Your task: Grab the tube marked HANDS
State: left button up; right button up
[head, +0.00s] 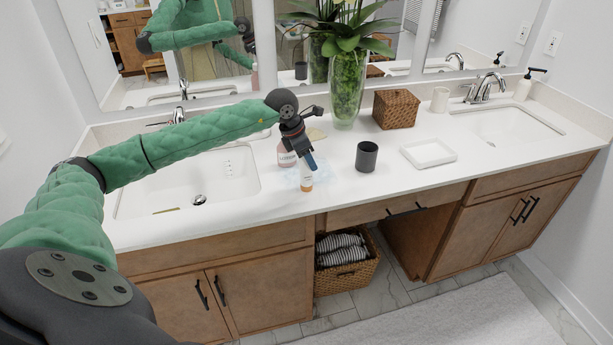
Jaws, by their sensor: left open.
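A small tube (306,183), pale with an orange band near its foot, stands on the white counter close to its front edge, right of the left basin. Any lettering on it is too small to read. My left gripper (308,146) is open, just above and behind the tube. A dark blue finger part hangs down close over the tube's top; I cannot tell whether they touch. A pinkish labelled bottle (287,156) stands just left of the gripper, partly hidden behind it. My right gripper is not in view.
A dark cup (366,157) and a white tray (428,153) stand to the right. Behind are a glass vase (346,95) with a plant and a woven box (396,109). The left basin (225,178) lies under my arm. Counter between tube and cup is clear.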

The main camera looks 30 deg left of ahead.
pick_arm(q)
grip_shut()
jog(key=shift+r, duration=0.1)
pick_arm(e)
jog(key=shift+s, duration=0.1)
